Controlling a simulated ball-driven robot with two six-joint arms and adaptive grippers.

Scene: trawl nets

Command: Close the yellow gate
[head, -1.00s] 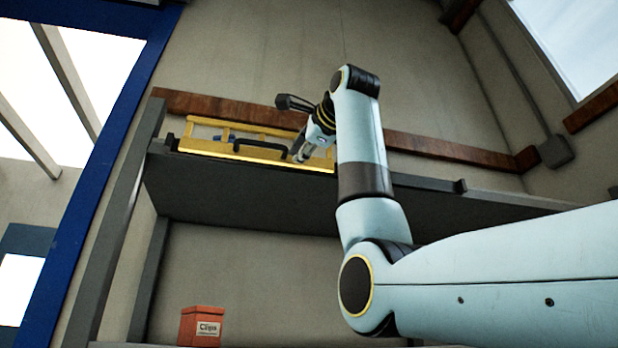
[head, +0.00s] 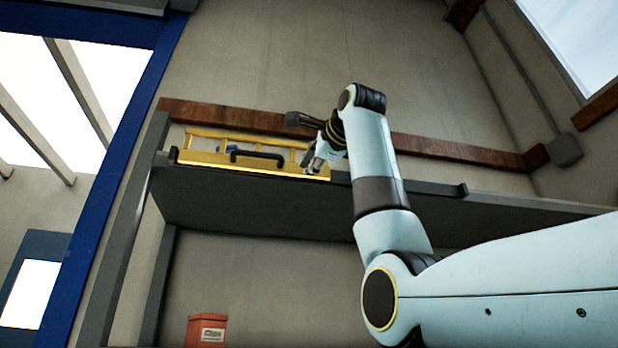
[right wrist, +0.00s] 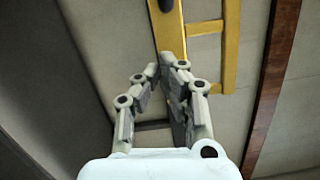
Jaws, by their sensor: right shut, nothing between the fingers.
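The yellow gate (head: 215,162) spans the left part of a high grey shelf's front edge in the head view, with a dark handle (head: 257,156) on its front bar. My right gripper (head: 313,167) is at the gate's right end, to the right of the handle. In the right wrist view the gate's yellow bar (right wrist: 170,25) runs up beyond the fingertips (right wrist: 160,65). The gripper is shut with nothing between its fingers; I cannot tell whether it touches the bar. My left gripper is not in view.
The grey shelf (head: 260,205) continues right past my arm. A small blue item (head: 226,149) is partly hidden behind the gate. An orange box (head: 207,330) stands below. A brown rail (head: 450,152) crosses the wall behind, and a blue post (head: 110,180) stands left.

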